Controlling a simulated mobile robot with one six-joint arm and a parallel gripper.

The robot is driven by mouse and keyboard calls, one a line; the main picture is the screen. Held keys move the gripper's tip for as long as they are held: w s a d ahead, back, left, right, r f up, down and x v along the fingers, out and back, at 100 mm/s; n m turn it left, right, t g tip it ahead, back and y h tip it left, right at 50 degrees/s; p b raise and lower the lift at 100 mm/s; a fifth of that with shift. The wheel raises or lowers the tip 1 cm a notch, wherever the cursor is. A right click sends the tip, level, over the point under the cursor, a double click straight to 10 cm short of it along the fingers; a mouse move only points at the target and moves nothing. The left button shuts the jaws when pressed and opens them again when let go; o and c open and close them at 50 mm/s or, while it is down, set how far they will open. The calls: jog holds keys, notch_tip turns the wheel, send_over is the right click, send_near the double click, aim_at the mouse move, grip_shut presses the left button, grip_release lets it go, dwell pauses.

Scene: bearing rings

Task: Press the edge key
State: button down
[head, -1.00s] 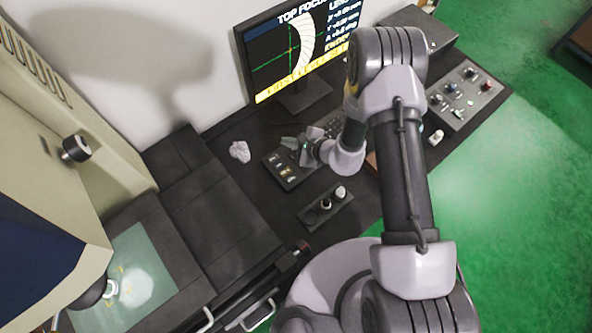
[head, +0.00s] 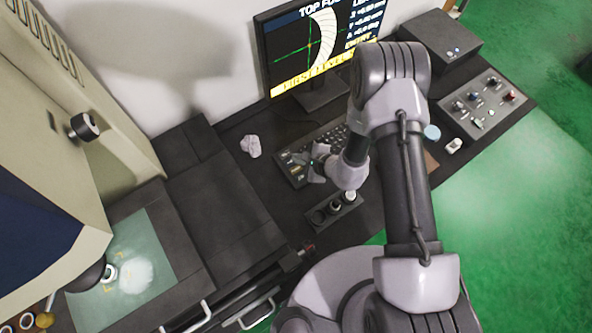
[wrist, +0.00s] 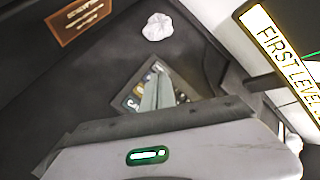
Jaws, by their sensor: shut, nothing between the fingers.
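A dark key panel (head: 296,176) with several small coloured keys lies on the black bench below the monitor. The panel (wrist: 128,92) also shows in the wrist view, partly covered by my fingers. Its key labels are too small or hidden to tell which one is the edge key. My gripper (head: 314,172) is over the right part of the panel in the head view. In the wrist view my gripper (wrist: 158,92) is shut and empty, its fingers together and pointing at the keys. I cannot tell whether the fingertips touch a key.
A monitor (head: 318,45) stands behind, its yellow bar reading "FIRST LEVEL". A crumpled white wad (head: 251,146) sits left. A dark holder (head: 333,212) with small round parts is in front. A control box (head: 487,105) with knobs stands right.

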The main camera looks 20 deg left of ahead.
aim_at(298, 171)
jog(key=shift+f+b, duration=1.85)
jog(key=shift+f, duration=0.9)
jog(key=shift+f, duration=0.1)
jog(key=shift+f+b, duration=0.3)
jog(key=shift+b, duration=0.25)
jog(key=shift+f+b, duration=0.35)
jog(key=shift+r+p, duration=0.4)
jog(key=shift+r, duration=0.35)
jog(key=shift+r+p, duration=1.65)
jog(key=shift+r, duration=0.9)
